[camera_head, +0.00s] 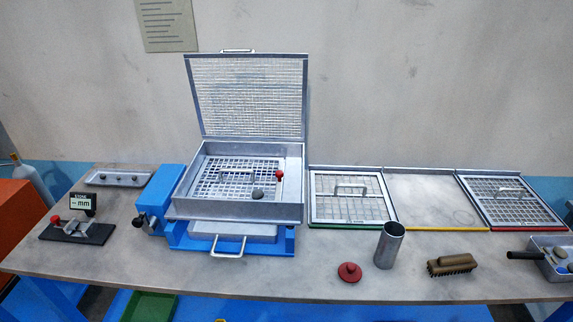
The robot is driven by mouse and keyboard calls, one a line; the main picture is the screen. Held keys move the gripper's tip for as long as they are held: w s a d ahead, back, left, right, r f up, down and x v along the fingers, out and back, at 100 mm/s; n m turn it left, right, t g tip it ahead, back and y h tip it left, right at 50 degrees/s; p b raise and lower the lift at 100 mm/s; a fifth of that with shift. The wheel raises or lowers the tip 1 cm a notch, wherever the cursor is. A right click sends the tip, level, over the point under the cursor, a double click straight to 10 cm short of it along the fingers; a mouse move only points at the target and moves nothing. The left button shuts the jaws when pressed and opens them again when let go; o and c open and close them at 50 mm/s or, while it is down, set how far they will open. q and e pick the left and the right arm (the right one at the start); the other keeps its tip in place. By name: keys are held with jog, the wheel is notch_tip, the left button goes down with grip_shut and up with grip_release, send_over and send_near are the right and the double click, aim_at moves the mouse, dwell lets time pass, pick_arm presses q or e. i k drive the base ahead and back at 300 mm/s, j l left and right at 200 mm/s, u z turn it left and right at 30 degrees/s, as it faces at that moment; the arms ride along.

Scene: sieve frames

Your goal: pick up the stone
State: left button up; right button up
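A dark grey rounded stone (257,194) lies on the wire sieve frame (208,186) inside the open metal box of the sieve machine (240,212). It sits toward the front right of the mesh, near a red-knobbed lever (279,175). More stone-like lumps (561,254) lie in a small metal tray (541,262) at the right edge, partly cut off by the picture. Neither of my grippers is in view.
The mesh lid (248,95) stands open. A measuring gauge (82,204) is at left. Sieve frames (350,197) (511,199) lie at right beside a yellow-edged empty slot (433,202). A metal cup (389,245), red lid (350,272) and brush (452,265) stand in front.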

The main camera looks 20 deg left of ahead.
aim_at(257, 195)
jog(key=i+l, duration=0.3)
jog(key=l, duration=0.25)
jog(key=u, duration=0.45)
jog(key=i+l+u, duration=0.1)
jog(key=u, duration=0.3)
jog(key=l+u, duration=0.15)
jog(key=u, duration=0.3)
